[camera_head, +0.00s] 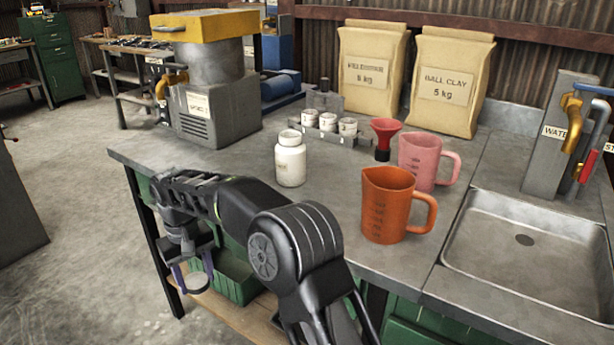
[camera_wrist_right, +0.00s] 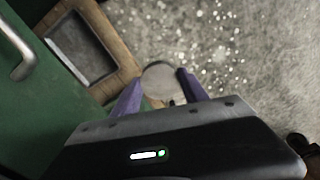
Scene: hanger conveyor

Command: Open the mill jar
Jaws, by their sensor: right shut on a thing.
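The disc is hard to make out in the head view. My left gripper is not in view.
An orange jug (camera_head: 388,207), a pink jug (camera_head: 421,160) and a red funnel (camera_head: 384,136) stand right of the jar. Small white cups (camera_head: 328,121) stand behind it. A grey machine with a yellow top (camera_head: 205,25) is at the back left. A sink (camera_head: 535,245) is at right.

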